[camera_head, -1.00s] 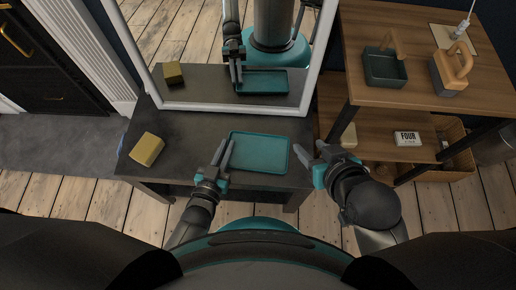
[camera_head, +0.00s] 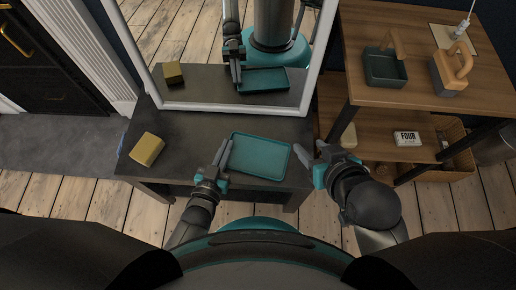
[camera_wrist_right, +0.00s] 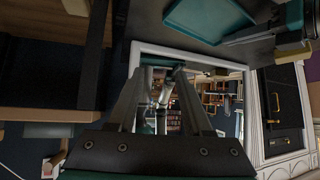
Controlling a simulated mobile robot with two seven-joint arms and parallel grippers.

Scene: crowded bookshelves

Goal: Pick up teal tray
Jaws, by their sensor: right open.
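The teal tray (camera_head: 261,157) lies on the dark table, slightly turned, in the head view. Part of it also shows at the top of the right wrist view (camera_wrist_right: 206,16). My left gripper (camera_head: 226,142) is at the tray's left edge with its two fingers apart. One finger is close against that edge; I cannot tell whether it touches. My right gripper (camera_head: 309,149) is open and empty, just right of the tray's right edge and apart from it. Its spread fingers also show in the right wrist view (camera_wrist_right: 160,74).
A yellow block (camera_head: 147,149) sits on the dark table (camera_head: 185,130) at the left. A white-framed mirror (camera_head: 309,75) stands behind the tray and reflects it. A wooden shelf (camera_head: 395,20) at the right holds a dark handled basket (camera_head: 385,70) and a grey handled block (camera_head: 448,72).

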